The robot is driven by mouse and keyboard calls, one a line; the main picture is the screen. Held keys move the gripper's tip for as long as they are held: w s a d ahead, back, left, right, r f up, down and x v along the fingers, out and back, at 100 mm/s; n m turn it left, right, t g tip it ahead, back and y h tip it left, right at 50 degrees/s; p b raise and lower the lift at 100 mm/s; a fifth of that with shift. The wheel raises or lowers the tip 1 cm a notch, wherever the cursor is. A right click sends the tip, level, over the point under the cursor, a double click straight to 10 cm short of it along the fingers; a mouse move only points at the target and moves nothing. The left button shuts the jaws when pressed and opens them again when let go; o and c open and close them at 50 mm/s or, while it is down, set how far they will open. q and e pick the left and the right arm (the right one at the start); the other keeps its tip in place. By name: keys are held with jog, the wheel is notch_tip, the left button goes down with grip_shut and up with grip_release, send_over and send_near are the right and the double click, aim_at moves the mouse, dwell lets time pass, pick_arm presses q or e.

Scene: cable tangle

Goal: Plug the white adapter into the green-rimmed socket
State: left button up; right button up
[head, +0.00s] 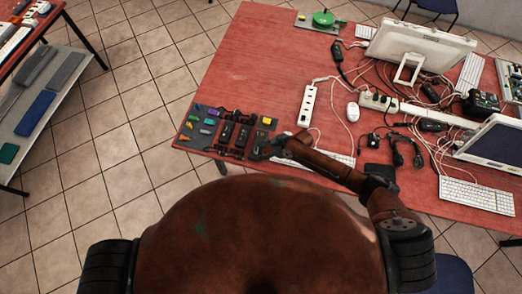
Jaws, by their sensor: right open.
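My right gripper (258,148) is open at the front edge of the red table, beside the right end of a dark board with small coloured parts (193,128). It looks empty; its fingertips are small and dark here. I cannot make out a white adapter for certain among the white items and cables. I cannot pick out a green-rimmed socket either. A white power strip (307,105) lies behind my right gripper, and another strip (380,101) lies further right among cables. My left gripper is not in view.
A green round object (323,18) sits at the far edge. My forearm lies over a keyboard.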

jog(key=v, duration=1.2)
